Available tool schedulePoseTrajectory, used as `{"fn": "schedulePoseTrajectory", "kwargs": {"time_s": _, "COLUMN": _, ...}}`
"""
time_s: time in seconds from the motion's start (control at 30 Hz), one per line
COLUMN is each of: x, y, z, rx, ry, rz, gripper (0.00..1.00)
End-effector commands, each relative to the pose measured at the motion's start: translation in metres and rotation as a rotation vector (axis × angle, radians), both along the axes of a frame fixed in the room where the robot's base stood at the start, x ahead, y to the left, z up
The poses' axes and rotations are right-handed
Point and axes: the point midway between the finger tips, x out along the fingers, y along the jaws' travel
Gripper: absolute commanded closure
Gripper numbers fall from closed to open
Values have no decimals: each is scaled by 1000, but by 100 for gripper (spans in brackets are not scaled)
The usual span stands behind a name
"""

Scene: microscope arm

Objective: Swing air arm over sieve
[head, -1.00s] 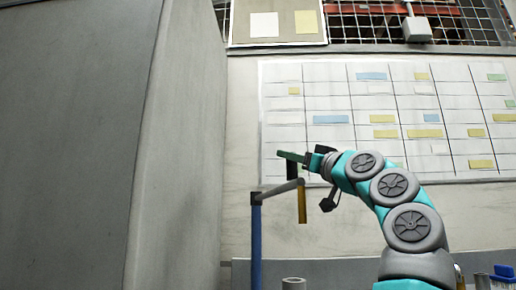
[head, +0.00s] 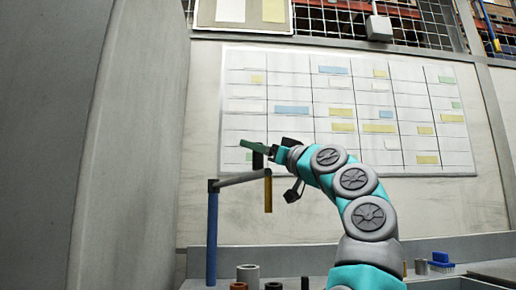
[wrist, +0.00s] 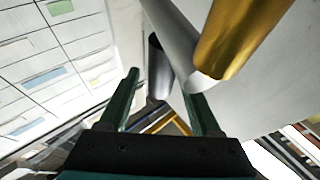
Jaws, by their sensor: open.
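The air arm is a blue upright post (head: 212,238) with a grey horizontal bar (head: 240,180) reaching right from its top. A gold tube (head: 268,192) hangs from the bar's right end. A dark upright peg (head: 257,160) shows near that end. My gripper (head: 250,147) is open at the peg, above the bar. In the wrist view, the dark peg (wrist: 158,68) appears between the open green fingers (wrist: 162,92); contact cannot be told. The grey bar (wrist: 182,45) and gold tube (wrist: 240,42) are close on the right. I cannot make out a sieve.
A blue brush-like item (head: 440,262) lies at right. A tall grey panel (head: 100,150) fills the left. A whiteboard (head: 345,112) hangs behind.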

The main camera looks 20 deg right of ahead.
Motion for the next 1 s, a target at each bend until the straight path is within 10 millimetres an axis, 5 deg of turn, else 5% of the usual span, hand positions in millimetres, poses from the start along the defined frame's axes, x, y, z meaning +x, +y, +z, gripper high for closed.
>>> {"fn": "schedulePoseTrajectory", "kwargs": {"time_s": 0.27, "x": -14, "y": -7, "z": -10, "rx": 0, "ry": 0, "rz": 1, "gripper": 36}}
{"fn": "schedulePoseTrajectory", "kwargs": {"time_s": 0.63, "x": -59, "y": -32, "z": -29, "rx": 1, "ry": -3, "rz": -2, "gripper": 36}}
{"fn": "schedulePoseTrajectory", "kwargs": {"time_s": 1.0, "x": -64, "y": -34, "z": -30, "rx": 0, "ry": 1, "rz": 0, "gripper": 36}}
